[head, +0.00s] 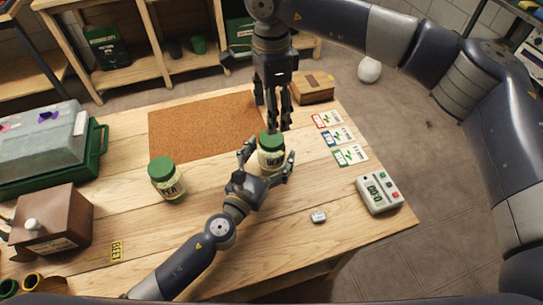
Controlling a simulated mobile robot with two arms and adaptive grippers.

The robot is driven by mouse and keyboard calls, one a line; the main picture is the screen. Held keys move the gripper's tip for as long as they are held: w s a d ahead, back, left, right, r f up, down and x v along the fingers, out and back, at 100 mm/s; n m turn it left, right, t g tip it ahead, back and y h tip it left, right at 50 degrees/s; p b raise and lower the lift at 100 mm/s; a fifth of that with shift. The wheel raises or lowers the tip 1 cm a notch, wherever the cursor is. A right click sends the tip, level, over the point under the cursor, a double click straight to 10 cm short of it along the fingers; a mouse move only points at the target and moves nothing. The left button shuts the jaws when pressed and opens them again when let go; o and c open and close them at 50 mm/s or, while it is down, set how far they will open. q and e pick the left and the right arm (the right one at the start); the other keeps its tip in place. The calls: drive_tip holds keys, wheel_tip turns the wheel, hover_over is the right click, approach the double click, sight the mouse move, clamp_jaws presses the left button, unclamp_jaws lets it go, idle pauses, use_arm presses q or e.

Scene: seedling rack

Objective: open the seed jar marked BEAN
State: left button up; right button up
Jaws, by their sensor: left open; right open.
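A glass jar with a green lid (271,157) stands upright near the middle of the table. Its label is partly hidden and too small to read surely. My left gripper (267,160) is open, with its fingers on either side of this jar's body; I cannot tell whether they touch it. My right gripper (279,125) points down from above, open, with its fingertips at the jar's green lid; contact is not clear. A second green-lidded jar (166,181) stands to the left, and its label seems to read PEA.
A cork mat (195,125) lies behind the jars. Seed cards (338,137) and a timer (379,194) lie to the right, with a small light object (319,217) nearer. A brown box (51,220) and green tray (97,160) fill the left. The front middle is mostly clear.

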use_arm(q)
drive_tip(key=shift+w+d, duration=0.15)
drive_tip(key=shift+w, duration=0.1)
